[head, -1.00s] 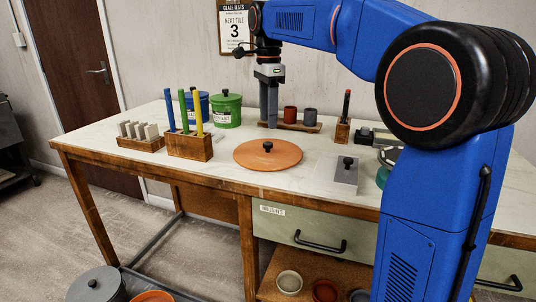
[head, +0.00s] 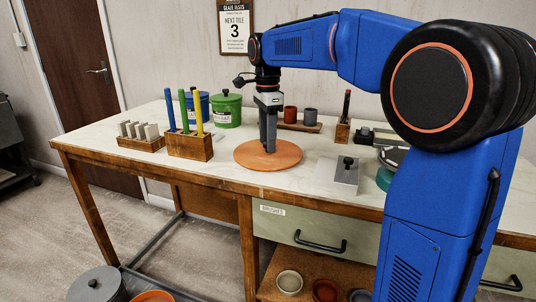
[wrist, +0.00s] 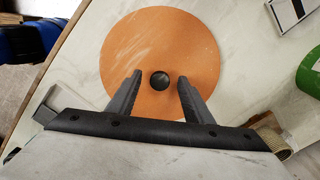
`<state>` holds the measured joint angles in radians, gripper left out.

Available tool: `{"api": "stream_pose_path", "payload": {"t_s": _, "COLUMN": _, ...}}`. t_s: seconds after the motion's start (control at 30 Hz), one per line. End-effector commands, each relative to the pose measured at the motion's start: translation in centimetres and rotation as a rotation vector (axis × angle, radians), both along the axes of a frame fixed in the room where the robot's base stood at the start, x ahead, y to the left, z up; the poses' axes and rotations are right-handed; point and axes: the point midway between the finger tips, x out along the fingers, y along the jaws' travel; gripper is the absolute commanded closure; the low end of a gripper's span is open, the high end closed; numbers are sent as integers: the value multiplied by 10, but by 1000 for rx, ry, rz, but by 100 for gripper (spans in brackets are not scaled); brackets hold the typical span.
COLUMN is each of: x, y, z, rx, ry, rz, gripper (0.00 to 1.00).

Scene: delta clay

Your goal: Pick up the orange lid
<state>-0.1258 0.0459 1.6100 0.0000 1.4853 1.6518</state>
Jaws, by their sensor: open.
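The orange lid (head: 285,157) is a flat round disc lying on the table. Its round black knob shows in the wrist view (wrist: 160,80) at the middle of the lid (wrist: 190,45); in the head view my gripper hides it. My gripper (head: 268,149) points down over the lid's middle. In the wrist view my gripper (wrist: 158,86) is open, with one finger on each side of the knob and a gap on both sides. I cannot tell how far the fingertips are above the lid.
A wooden block with colored sticks (head: 188,146) stands left of the lid. Green (head: 227,110) and blue (head: 202,103) canisters stand behind. A grey knobbed block (head: 344,175) lies to the right. A rack with two cups (head: 300,125) is at the back.

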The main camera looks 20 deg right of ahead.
Motion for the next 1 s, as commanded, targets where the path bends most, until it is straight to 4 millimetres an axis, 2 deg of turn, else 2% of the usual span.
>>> {"api": "stream_pose_path", "payload": {"t_s": 0.03, "x": 0, "y": 0, "z": 0, "rx": 0, "ry": 0, "rz": 0, "gripper": 61}}
{"api": "stream_pose_path", "payload": {"t_s": 0.2, "x": 0, "y": 0, "z": 0, "rx": 0, "ry": 0, "rz": 0, "gripper": 100}}
{"api": "stream_pose_path", "payload": {"t_s": 0.57, "x": 0, "y": 0, "z": 6, "rx": 0, "ry": -1, "rz": 0, "gripper": 100}}
{"api": "stream_pose_path", "payload": {"t_s": 0.67, "x": 1, "y": 0, "z": 17, "rx": 0, "ry": -2, "rz": 0, "gripper": 100}}
{"api": "stream_pose_path", "payload": {"t_s": 1.0, "x": 1, "y": 0, "z": 77, "rx": 0, "ry": -2, "rz": 0, "gripper": 100}}
